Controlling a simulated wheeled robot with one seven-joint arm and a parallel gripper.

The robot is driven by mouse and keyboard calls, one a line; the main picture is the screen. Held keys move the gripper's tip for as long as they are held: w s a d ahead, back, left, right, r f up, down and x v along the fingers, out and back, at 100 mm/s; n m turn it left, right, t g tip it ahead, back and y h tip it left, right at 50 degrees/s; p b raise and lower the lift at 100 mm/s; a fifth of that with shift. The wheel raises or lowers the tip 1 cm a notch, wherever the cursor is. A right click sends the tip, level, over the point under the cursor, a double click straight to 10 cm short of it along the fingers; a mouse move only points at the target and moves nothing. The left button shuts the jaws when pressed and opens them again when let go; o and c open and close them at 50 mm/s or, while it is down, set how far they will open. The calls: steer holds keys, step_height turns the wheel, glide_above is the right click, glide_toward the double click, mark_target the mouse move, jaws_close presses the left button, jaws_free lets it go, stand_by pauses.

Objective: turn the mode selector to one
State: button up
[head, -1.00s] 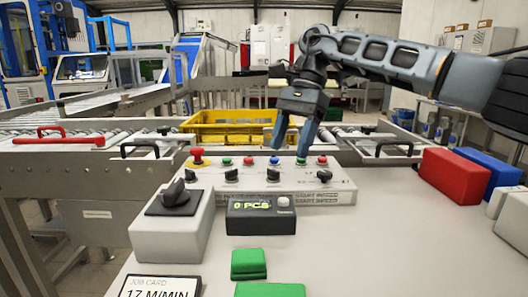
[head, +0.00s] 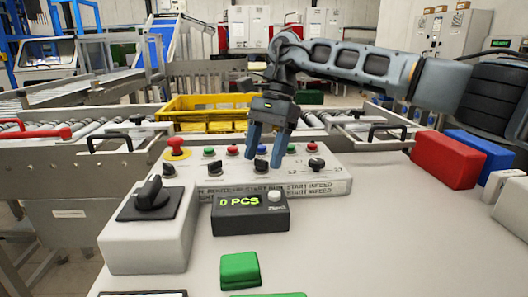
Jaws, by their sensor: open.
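A pale control panel (head: 235,185) stands on the table with a row of coloured buttons and several black knobs. These are a left knob (head: 215,168), a middle knob (head: 261,165) and a right knob (head: 316,164). A larger black rotary knob (head: 150,193) sits on a grey box at the left. The labels are too small to tell which knob is the mode selector. My gripper (head: 265,159) points down, open, with its fingertips at the middle knob, one on each side in the picture. I cannot tell whether they touch it.
A black counter (head: 249,214) reading "0 PCS" stands in front of the panel. A red emergency button (head: 177,149) is at its left end. Green blocks (head: 240,269) lie nearer. Red (head: 447,160) and blue blocks are at the right. A yellow crate (head: 205,113) sits behind.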

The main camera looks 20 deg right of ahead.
steer(key=shift+f, duration=0.1)
steer(key=shift+c, duration=0.4)
steer(key=c, duration=1)
steer(key=shift+o, duration=0.2)
